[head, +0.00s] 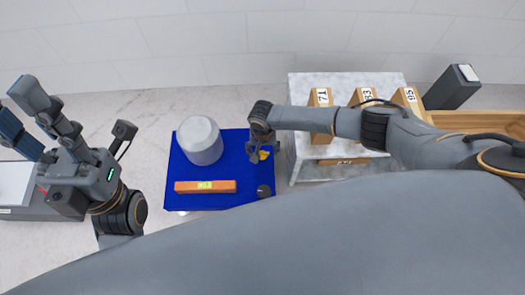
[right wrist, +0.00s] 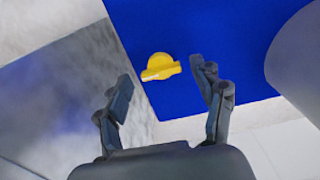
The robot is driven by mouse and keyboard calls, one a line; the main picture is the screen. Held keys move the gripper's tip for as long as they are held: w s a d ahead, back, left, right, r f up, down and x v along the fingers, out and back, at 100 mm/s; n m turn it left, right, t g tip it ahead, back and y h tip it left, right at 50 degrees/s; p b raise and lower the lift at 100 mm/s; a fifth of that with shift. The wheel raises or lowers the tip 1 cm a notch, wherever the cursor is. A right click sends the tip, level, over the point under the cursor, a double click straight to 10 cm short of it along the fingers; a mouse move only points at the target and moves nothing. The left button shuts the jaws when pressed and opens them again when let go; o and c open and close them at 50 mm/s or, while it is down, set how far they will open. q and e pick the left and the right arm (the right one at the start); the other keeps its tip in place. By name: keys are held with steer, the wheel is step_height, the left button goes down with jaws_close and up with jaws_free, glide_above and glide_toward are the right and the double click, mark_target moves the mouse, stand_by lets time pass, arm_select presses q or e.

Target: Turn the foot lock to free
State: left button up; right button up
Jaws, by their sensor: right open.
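A yellow knob (head: 263,154), which I take to be the foot lock, sits on a blue platform (head: 222,150) near its right edge. The knob also shows in the right wrist view (right wrist: 160,67), with a paler raised bar across it. My right gripper (head: 262,150) is over the knob and partly hides it in the head view. In the right wrist view its two fingers (right wrist: 160,78) are apart, with the knob between and beyond their tips, not gripped. My left gripper (head: 22,112) is far left, its fingers apart and empty.
On the platform are a grey-white cylinder (head: 200,141), an orange bar (head: 205,187) with a green display and a dark knob (head: 264,191). A pale table (head: 300,87) with several numbered wooden blocks stands to the right. A grey device (head: 48,203) is at far left.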

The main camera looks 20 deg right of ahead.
steer(key=c, duration=1.1)
steer(key=shift+c, duration=0.2)
